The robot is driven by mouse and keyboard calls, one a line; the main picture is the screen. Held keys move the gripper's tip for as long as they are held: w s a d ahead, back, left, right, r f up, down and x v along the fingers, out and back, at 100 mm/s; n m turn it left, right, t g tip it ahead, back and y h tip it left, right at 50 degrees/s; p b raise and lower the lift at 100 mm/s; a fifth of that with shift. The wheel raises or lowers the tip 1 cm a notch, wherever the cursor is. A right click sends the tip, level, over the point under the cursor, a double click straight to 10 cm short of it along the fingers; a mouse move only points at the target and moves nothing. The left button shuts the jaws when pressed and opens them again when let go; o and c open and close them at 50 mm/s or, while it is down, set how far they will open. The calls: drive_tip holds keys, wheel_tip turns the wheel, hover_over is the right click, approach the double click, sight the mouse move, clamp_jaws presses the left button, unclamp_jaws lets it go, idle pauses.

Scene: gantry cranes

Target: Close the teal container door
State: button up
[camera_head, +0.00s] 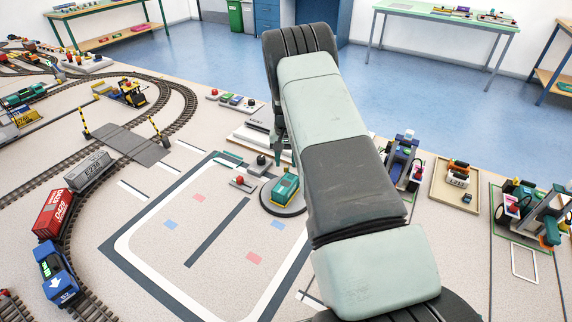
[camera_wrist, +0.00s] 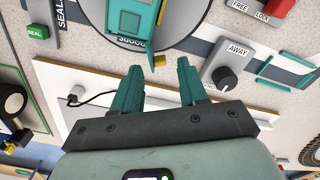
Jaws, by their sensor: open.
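The teal container (camera_head: 285,187) sits on a round grey turntable (camera_head: 272,207) in the head view, just left of my arm. In the wrist view, part of the container (camera_wrist: 128,20) shows at the top edge, cut off by the frame. A narrow teal upright part beside it may be the door; I cannot tell how far it stands open. A small yellow piece lies near it. My gripper (camera_wrist: 159,66) is open and empty, its two teal fingers apart, pointing toward the container side. In the head view my arm hides most of the gripper.
A black knob (camera_wrist: 227,78) on a plate marked AWAY is close to the right finger. A red control (camera_wrist: 282,6) marked FREE and LOCK is at top right. A green SEAL button (camera_wrist: 37,31) is at left. Rails with a red wagon (camera_head: 53,214) run at the left.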

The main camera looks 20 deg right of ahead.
drive_tip(key=shift+f, duration=1.2)
clamp_jaws()
